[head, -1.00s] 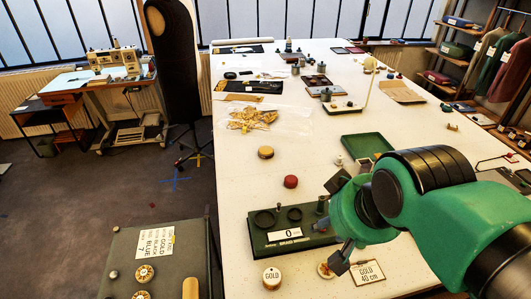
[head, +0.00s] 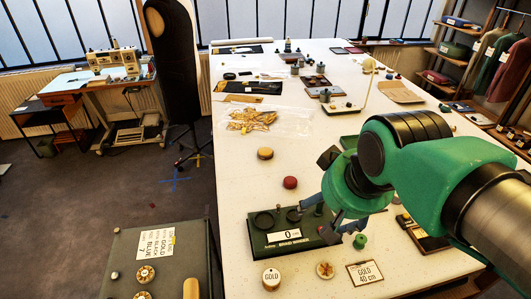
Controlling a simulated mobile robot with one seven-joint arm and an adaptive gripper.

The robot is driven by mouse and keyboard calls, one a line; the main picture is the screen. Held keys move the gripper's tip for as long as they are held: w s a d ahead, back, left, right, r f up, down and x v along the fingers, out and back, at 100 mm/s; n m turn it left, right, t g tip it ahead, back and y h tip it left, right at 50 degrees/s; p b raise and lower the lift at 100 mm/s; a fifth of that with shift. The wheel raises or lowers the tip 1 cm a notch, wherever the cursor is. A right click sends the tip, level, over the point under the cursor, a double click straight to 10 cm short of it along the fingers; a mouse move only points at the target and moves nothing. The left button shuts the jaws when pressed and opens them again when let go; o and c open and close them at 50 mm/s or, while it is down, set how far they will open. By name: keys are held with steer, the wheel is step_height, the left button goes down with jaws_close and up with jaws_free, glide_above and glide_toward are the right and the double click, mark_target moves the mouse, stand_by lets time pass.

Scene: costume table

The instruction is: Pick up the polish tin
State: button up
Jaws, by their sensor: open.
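No label reading polish shows, so I cannot tell for sure which thing is the polish tin. A small round tin-like thing with a tan top (head: 265,153) stands on the white table (head: 235,185), left of centre. A dark red round thing (head: 290,182) sits nearer, just behind the green measuring board. My gripper (head: 324,212) is open, with its fingers over the right part of the board, right of and nearer than both round things. Nothing shows between the fingers. My arm hides part of the table on the right.
The green measuring board (head: 276,246) has dark rings and a 0 cm card. In front are a round GOLD-labelled box (head: 271,278), a button-like disc (head: 325,270), a GOLD 40 cm card (head: 365,272) and a green spool (head: 360,241). Gold trim (head: 250,120) lies farther back.

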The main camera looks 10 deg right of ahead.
steer(key=w+r+g+p, duration=0.1)
steer(key=w+r+p, duration=0.5)
steer(key=w, duration=0.9)
steer(key=m+g+p, duration=0.2)
steer(key=g+p, duration=0.2)
steer(key=p, duration=1)
glide_above(265, 151)
step_height(265, 151, down, 20)
steer(key=r, duration=0.1)
steer(key=shift+s+f, duration=0.2)
steer(key=shift+f, duration=0.05)
steer(key=shift+f, duration=0.1)
steer(key=shift+f, duration=4.25)
steer(key=shift+f, duration=0.1)
